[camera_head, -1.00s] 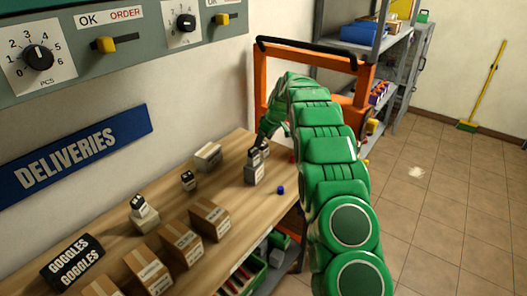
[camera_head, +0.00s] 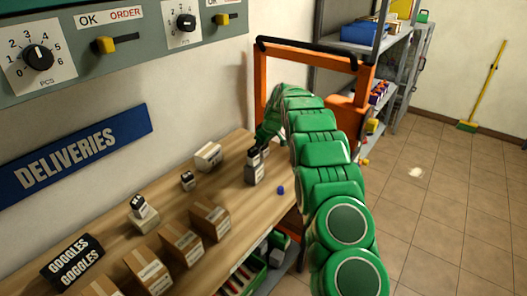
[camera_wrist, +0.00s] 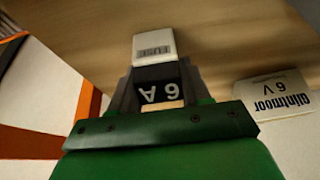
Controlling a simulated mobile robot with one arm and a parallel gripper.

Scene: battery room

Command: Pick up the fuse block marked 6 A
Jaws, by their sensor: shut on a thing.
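The fuse block marked 6 A (camera_wrist: 158,92) is between the fingers of my gripper (camera_wrist: 157,103) in the wrist view. Its black face with white lettering appears upside down, and a pale part marked FUSE (camera_wrist: 153,47) shows just beyond it. My gripper (camera_head: 260,148) is shut on this block. In the head view the block (camera_head: 254,170) shows as a dark and grey upright shape at the bench's far end, below my gripper. Whether its underside touches the bench I cannot tell.
A pale Glintmoor 6 V box (camera_wrist: 272,105) lies close by. Small dark-topped blocks (camera_head: 188,181) (camera_head: 139,205), cardboard boxes (camera_head: 209,219) and a blue knob-like item (camera_head: 281,190) are on the wooden bench (camera_head: 228,182). An orange frame (camera_head: 262,75) stands behind my arm.

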